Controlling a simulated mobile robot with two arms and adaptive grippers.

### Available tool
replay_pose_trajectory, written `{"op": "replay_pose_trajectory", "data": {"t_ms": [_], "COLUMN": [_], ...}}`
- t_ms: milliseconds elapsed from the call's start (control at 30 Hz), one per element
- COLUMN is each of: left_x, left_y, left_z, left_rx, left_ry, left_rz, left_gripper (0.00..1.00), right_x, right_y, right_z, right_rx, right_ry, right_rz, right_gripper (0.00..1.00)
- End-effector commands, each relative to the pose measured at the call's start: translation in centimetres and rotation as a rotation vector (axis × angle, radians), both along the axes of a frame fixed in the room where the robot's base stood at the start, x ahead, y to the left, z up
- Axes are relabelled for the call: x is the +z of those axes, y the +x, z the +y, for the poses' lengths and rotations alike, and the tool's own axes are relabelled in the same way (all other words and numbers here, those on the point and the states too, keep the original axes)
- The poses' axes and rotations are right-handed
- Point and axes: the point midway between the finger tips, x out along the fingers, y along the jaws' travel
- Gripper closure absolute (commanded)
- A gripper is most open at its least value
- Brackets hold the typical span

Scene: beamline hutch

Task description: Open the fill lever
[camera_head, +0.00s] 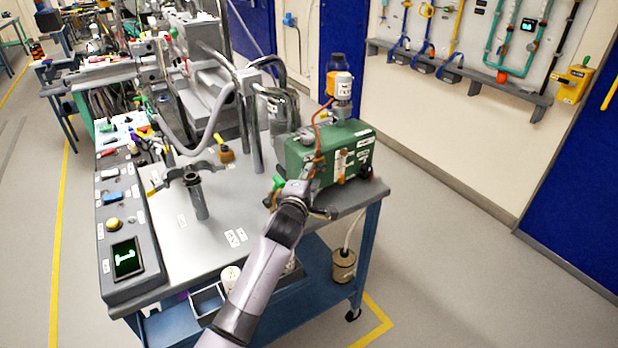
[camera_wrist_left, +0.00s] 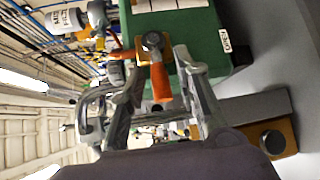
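The green box (camera_head: 310,165) stands at the right end of the grey bench, with white labels and small fittings on its face. In the left wrist view an orange lever handle (camera_wrist_left: 161,84) hangs from a round grey pivot (camera_wrist_left: 153,41) on a brass-coloured block, by the green box (camera_wrist_left: 190,35). My left gripper (camera_head: 290,188) is at the front left of the box. In the wrist view its two fingers (camera_wrist_left: 158,62) are spread apart, one on each side of the orange handle, with gaps visible. In the head view the gripper hides the handle. My right gripper is not in view.
The bench (camera_head: 245,213) carries a clamp post (camera_head: 198,200), bent metal pipes (camera_head: 252,120) and a control panel with a green display (camera_head: 127,258).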

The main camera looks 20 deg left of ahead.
Motion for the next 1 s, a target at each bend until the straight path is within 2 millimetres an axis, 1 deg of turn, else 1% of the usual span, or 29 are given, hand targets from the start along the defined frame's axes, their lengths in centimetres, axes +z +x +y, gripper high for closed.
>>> {"op": "replay_pose_trajectory", "data": {"t_ms": [33, 67, 400, 1000], "left_x": [-0.01, -0.01, -0.02, -0.17], "left_y": [-0.01, -0.01, -0.02, -0.04], "left_z": [-0.01, -0.01, -0.03, -0.06], "left_rx": [0.0, 0.0, 0.0, -0.001], "left_ry": [0.0, 0.0, 0.0, -0.002], "left_rz": [0.0, 0.0, 0.001, 0.001], "left_gripper": [0.76, 0.78, 1.0, 1.0], "right_x": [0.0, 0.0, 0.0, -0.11], "right_y": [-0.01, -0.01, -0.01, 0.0], "right_z": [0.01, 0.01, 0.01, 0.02], "right_rx": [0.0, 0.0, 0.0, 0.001], "right_ry": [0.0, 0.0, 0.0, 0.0], "right_rz": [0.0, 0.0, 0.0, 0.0], "right_gripper": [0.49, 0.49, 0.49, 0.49]}}
